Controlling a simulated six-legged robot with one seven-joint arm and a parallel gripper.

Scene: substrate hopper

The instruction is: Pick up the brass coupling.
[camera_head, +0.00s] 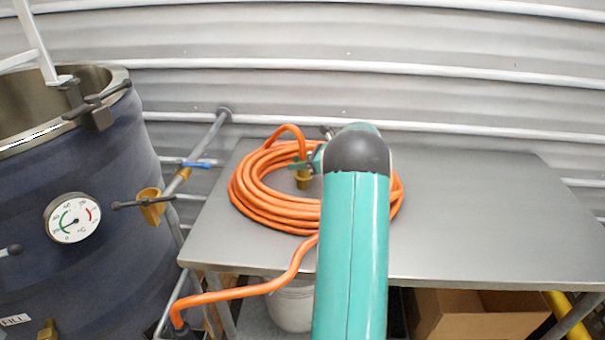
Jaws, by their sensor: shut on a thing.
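The brass coupling (303,178) is a small gold-coloured piece inside the ring of a coiled orange hose (258,213) on a grey metal table (480,220). The hose's end arches over the coil close to the coupling. My gripper (302,165), small and green, reaches in from the right and is shut on the coupling near its top. My teal arm link hides the right part of the coil and most of the wrist. I cannot tell whether the coupling touches the table.
A dark blue tank (110,190) with a dial gauge (73,218) and clamp handles stands at the left. A brass valve (151,206) juts towards the table. A cardboard box (470,315) and a white bucket (291,305) sit below. The table's right half is clear.

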